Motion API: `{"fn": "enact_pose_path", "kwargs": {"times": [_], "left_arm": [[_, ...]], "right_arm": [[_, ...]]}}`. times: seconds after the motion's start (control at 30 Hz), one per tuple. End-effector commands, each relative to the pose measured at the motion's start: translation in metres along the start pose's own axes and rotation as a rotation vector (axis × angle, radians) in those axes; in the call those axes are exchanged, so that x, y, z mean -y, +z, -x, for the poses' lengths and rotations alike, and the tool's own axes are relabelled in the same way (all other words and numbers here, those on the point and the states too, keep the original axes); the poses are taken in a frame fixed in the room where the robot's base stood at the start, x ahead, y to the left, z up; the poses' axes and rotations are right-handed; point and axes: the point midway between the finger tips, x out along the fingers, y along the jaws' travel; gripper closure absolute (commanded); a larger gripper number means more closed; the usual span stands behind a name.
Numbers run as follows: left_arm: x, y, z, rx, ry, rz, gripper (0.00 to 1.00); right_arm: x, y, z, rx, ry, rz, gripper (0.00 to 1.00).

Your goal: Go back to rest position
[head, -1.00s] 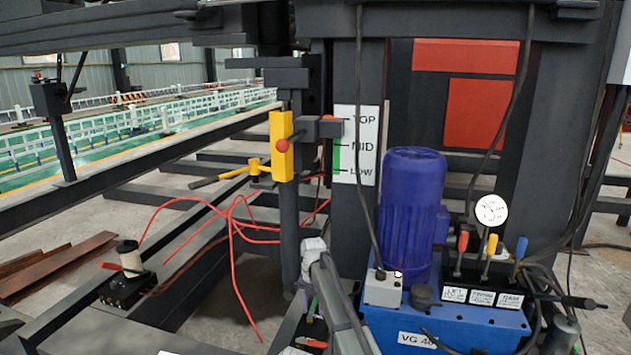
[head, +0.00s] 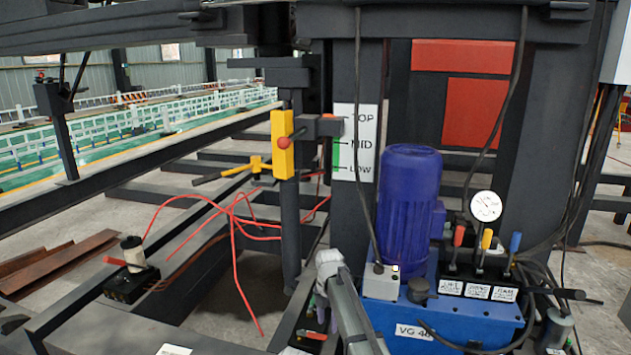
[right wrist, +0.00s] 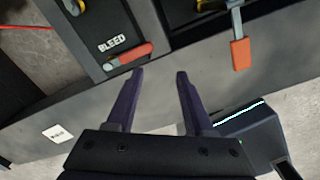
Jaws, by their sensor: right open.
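My right gripper (right wrist: 158,75) is open and empty in the right wrist view. Its two dark fingers are apart, with a grey beam face beyond them. A red handle (right wrist: 130,55) under a BLEED label lies close to the left fingertip; I cannot tell whether they touch. An orange-tipped lever (right wrist: 240,52) hangs to the right of the fingers. My left gripper is not in view.
A dark post carries a yellow block (head: 282,145) with a red knob, beside a TOP/MID/LOW scale (head: 367,125). Red hoses (head: 232,225) droop at the left. A small black box with a white spool (head: 132,255) sits on a lower beam. A gauge (head: 486,206) stands above the pump levers.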

Motion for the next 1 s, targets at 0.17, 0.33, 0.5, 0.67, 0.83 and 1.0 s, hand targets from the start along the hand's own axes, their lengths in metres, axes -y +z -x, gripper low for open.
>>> {"fn": "enact_pose_path", "kwargs": {"times": [0.17,0.33,0.5,0.67,0.83,1.0], "left_arm": [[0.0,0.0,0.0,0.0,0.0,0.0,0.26],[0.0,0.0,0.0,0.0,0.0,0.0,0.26],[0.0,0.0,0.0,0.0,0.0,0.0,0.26],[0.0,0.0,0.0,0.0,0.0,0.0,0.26],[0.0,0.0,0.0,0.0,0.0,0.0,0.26],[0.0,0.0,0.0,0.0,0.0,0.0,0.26]], "right_arm": [[0.052,-0.014,0.001,0.004,0.007,-0.327,0.47],[0.116,-0.033,0.002,0.006,0.019,-0.797,0.47],[0.176,-0.055,0.003,0.004,0.034,-1.285,0.47],[0.222,-0.074,0.003,-0.002,0.047,-1.688,0.47],[0.253,-0.089,0.004,-0.01,0.057,-1.985,0.47],[0.278,-0.102,0.004,-0.018,0.065,-2.218,0.47]]}}
